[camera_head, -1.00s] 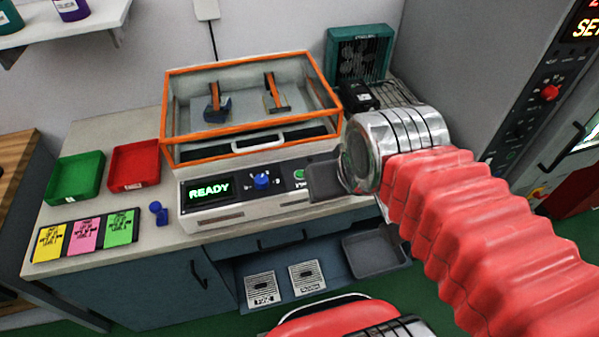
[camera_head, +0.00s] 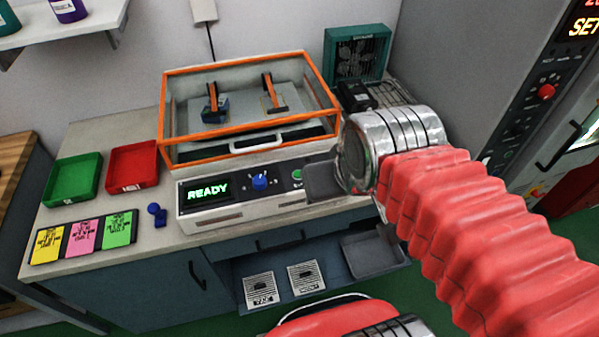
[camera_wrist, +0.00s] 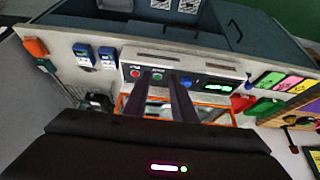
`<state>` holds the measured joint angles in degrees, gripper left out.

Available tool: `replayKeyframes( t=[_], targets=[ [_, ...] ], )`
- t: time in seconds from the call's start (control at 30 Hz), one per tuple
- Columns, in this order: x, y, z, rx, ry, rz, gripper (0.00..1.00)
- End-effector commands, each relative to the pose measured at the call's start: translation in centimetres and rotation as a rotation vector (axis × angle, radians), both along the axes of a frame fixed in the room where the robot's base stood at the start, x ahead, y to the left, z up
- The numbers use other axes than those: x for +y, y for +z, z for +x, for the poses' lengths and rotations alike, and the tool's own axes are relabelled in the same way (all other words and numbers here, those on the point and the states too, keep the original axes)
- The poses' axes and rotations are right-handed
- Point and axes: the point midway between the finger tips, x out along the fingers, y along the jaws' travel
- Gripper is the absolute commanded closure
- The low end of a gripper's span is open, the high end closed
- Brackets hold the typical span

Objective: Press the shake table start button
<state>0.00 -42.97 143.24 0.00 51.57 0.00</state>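The shake table (camera_head: 230,213) stands on the bench, with an orange-framed clear cover (camera_head: 250,125) shut over it. Its front panel has a display (camera_head: 207,189) lit green with "READY", a blue knob (camera_head: 260,181) and a green button (camera_head: 297,175). In the wrist view the green button (camera_wrist: 157,75) shows between my fingertips, with a red button (camera_wrist: 135,72) beside it. My gripper (camera_head: 322,181) is just in front of the panel's right end, hiding part of it in the head view. The wrist view shows my gripper (camera_wrist: 159,75) with its fingers apart and nothing between them; contact is not visible.
A green tray (camera_head: 73,180), a red tray (camera_head: 133,167), coloured cards (camera_head: 83,235) and a small blue object (camera_head: 157,215) lie left of the shake table. A fan (camera_head: 357,53) stands behind right. A tall cabinet (camera_head: 490,70) with a red button rises at right.

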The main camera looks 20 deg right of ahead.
Motion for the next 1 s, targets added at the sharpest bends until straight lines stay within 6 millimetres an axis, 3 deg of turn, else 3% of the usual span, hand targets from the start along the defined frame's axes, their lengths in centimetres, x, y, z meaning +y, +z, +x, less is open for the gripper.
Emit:
replayKeyframes(
  t=[0.33, 1.0],
  targets=[
    [0.0, 0.0, 0.0, 0.0, 0.0, 0.0, 1.0],
    [0.0, 0.0, 0.0, 0.0, 0.0, 0.0, 1.0]
  ],
)
